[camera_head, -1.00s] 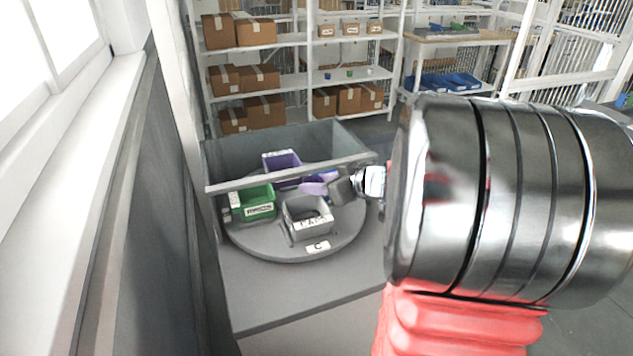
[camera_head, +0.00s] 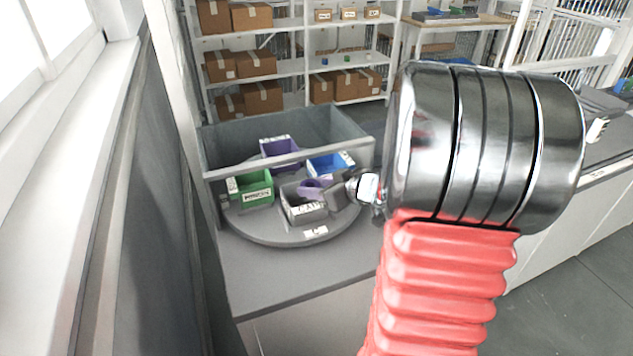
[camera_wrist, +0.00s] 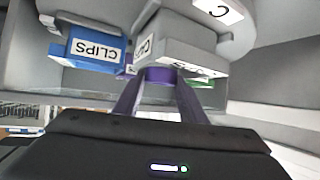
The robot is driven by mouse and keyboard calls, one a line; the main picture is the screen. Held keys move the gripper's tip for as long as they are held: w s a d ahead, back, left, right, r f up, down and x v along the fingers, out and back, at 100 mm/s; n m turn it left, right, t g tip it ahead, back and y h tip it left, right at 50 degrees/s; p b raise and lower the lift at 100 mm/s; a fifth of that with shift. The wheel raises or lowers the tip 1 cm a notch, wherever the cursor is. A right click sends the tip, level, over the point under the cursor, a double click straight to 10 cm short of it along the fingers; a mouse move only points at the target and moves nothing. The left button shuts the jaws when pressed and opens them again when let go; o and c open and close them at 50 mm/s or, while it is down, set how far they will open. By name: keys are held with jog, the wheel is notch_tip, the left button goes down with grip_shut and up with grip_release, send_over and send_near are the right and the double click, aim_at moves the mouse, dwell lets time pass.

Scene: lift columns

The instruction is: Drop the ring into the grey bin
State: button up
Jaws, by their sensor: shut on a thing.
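The purple ring (camera_head: 315,186) is held in my gripper (camera_head: 328,192), which is shut on it. In the head view the ring shows over the back right part of the grey bin (camera_head: 303,213), which has a white label on its front. In the wrist view the ring (camera_wrist: 160,74) sits between my two finger tips (camera_wrist: 159,84), with the grey bin (camera_wrist: 185,58) close behind it. How high the ring is above the bin's rim is hard to tell.
The bins stand on a round grey turntable (camera_head: 270,233). A green bin (camera_head: 250,190) is at left, a purple bin (camera_head: 280,150) behind, and a blue bin (camera_head: 328,166) at back right. A low grey wall (camera_head: 290,125) closes the back.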

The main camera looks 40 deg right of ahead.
jog(key=o, duration=1.2)
jog(key=shift+c, duration=0.2)
jog(key=v, duration=1.3)
jog(key=shift+s, duration=0.4)
jog(key=shift+d+r, duration=0.1)
